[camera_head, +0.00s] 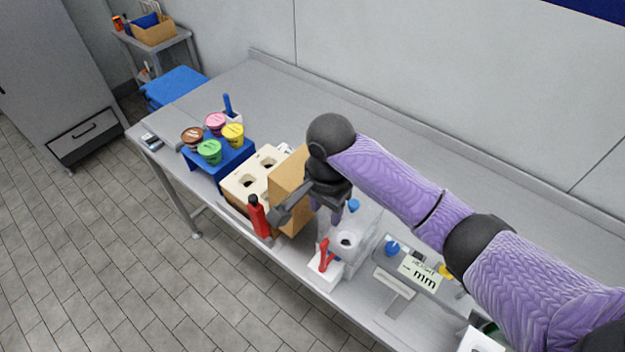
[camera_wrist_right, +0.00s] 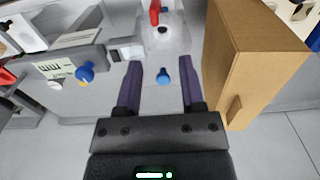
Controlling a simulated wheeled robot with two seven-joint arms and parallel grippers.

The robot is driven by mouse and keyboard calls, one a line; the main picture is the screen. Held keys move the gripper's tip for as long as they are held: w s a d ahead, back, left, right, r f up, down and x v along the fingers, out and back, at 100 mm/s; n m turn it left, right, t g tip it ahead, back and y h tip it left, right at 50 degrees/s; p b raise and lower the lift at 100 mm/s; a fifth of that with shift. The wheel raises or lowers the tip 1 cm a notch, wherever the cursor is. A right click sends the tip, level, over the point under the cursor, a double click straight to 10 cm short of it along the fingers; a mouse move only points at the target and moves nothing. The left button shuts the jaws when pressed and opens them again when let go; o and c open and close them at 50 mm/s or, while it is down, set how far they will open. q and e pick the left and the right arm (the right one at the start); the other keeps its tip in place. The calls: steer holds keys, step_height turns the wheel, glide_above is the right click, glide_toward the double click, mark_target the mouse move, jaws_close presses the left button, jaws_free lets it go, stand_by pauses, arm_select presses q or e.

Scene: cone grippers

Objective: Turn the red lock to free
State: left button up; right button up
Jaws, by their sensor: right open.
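A red upright lever (camera_head: 324,255), which looks like the red lock, stands at the front of a pale grey block (camera_head: 347,240) near the table's front edge. In the right wrist view the red lever (camera_wrist_right: 155,12) is at the top edge, partly cut off. My right gripper (camera_head: 328,217) hangs above the back of the grey block, open and empty, with its fingers pointing down. In the wrist view a blue knob (camera_wrist_right: 162,77) shows between the fingers but apart from them. The red lever is beyond the fingertips. My left gripper is not in view.
A tan wooden box (camera_head: 291,186) stands close left of the gripper, with a red bottle (camera_head: 259,217) before it. A height gauge marked mm (camera_head: 420,272) lies to the right. Colored cups sit on a blue stand (camera_head: 222,165) farther left. The table's back is clear.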

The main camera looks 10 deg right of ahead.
mark_target(325, 242)
steer(key=f, duration=0.2)
steer(key=s+f+b, duration=0.1)
steer(key=f, duration=0.3)
steer(key=shift+s+f, duration=0.25)
steer(key=shift+s, duration=0.1)
steer(key=f, duration=0.1)
steer(key=f+b, duration=0.1)
steer(key=shift+w+f, duration=0.3)
steer(key=shift+f, duration=0.2)
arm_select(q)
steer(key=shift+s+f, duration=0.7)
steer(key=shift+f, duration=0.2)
arm_select(e)
steer(key=shift+s, duration=0.1)
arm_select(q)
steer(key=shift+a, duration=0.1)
arm_select(e)
steer(key=shift+c, duration=0.3)
jaws_close()
